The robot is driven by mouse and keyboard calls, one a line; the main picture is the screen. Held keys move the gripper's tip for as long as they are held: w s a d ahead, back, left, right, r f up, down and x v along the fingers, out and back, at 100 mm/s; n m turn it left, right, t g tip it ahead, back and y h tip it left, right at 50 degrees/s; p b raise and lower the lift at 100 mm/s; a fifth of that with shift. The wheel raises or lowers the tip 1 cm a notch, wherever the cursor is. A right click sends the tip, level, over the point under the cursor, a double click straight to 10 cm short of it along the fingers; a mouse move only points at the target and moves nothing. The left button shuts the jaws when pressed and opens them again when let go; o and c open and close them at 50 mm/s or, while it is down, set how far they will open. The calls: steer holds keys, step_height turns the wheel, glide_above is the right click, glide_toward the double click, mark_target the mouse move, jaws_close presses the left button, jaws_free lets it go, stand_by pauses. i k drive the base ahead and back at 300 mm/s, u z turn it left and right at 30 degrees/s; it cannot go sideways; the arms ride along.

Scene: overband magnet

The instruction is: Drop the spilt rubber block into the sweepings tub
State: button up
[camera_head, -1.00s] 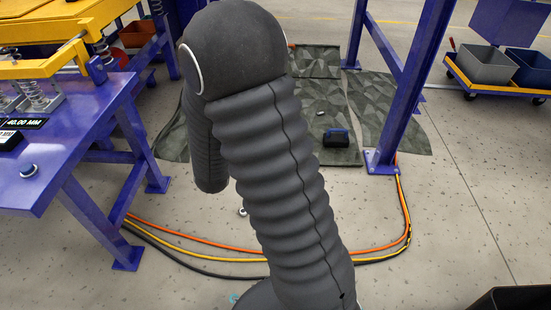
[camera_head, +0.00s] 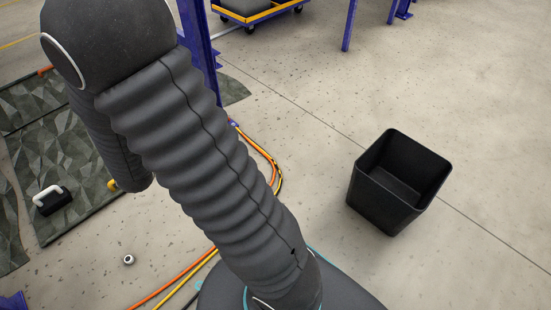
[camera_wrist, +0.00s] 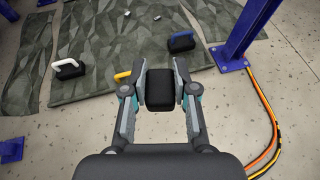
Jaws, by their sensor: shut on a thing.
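My gripper (camera_wrist: 160,78) shows in the wrist view, its two fingers shut on the sides of a black block (camera_wrist: 160,93), which I take as the rubber block. The block is held in the air above the floor. In the head view the gripper and block are hidden behind my arm. A black, open-topped tub (camera_head: 376,207), likely the sweepings tub, stands on the floor at the right of the head view, well apart from my arm. Its visible inside looks empty. The tub is not in the wrist view.
Dark patterned mats (camera_wrist: 105,45) bear a white-handled black item (camera_wrist: 68,68) and a blue-handled one (camera_wrist: 181,42). A yellow piece (camera_wrist: 122,75) shows beside my left finger. A blue post (camera_wrist: 238,40) and orange and yellow cables (camera_wrist: 268,110) stand right. Floor around the tub is clear.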

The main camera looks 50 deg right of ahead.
mark_target(397, 191)
steer(key=z, duration=0.05)
steer(key=k, duration=0.35)
steer(key=u, duration=1.4)
steer(key=k, duration=2)
steer(key=z, duration=0.2)
